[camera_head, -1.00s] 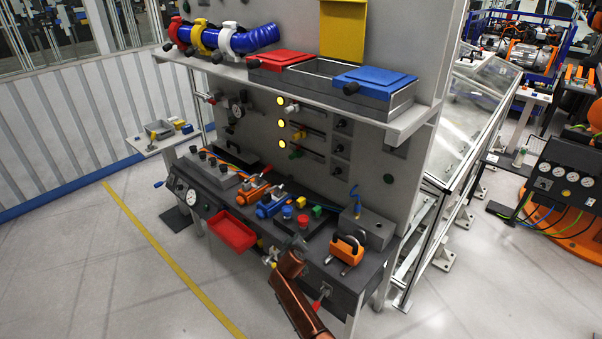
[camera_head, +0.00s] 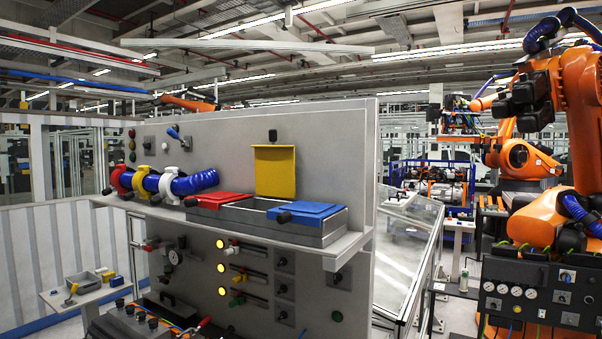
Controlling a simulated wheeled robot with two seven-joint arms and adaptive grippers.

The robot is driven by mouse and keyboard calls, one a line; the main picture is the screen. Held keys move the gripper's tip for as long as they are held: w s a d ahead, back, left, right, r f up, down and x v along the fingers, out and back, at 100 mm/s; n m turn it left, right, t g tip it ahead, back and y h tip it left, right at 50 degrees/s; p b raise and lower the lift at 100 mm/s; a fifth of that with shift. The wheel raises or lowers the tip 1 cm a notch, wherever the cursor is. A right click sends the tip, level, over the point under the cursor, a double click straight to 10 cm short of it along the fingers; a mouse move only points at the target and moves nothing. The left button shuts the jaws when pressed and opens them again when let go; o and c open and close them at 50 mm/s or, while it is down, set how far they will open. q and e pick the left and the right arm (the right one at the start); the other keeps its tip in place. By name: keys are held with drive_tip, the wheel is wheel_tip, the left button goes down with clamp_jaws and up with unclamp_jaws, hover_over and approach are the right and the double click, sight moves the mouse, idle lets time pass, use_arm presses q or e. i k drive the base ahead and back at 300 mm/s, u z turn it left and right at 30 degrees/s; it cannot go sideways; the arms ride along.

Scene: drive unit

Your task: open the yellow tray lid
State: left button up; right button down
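The yellow tray lid (camera_head: 275,172) stands upright against the grey panel, with its black knob (camera_head: 272,135) at the top. It rises from the middle compartment of the grey tray box (camera_head: 325,233) on the shelf. That middle compartment is uncovered. The red lid (camera_head: 218,200) to its left and the blue lid (camera_head: 305,213) to its right lie flat, each with a black knob at its front. Neither of my grippers shows in this view.
A blue hose (camera_head: 190,183) with red, yellow and white clamps lies left of the trays on the shelf (camera_head: 340,250). Lit yellow lamps and valves are on the panel below. A clear guard (camera_head: 405,260) and orange robot arms (camera_head: 575,130) stand to the right.

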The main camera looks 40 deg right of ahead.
sight(275, 164)
drive_tip(key=z, duration=0.4)
drive_tip(key=k, duration=0.2)
drive_tip(key=u, duration=1.05)
drive_tip(key=i, duration=0.65)
drive_tip(key=z, duration=0.65)
drive_tip(key=i, duration=0.5)
drive_tip(key=z, duration=0.6)
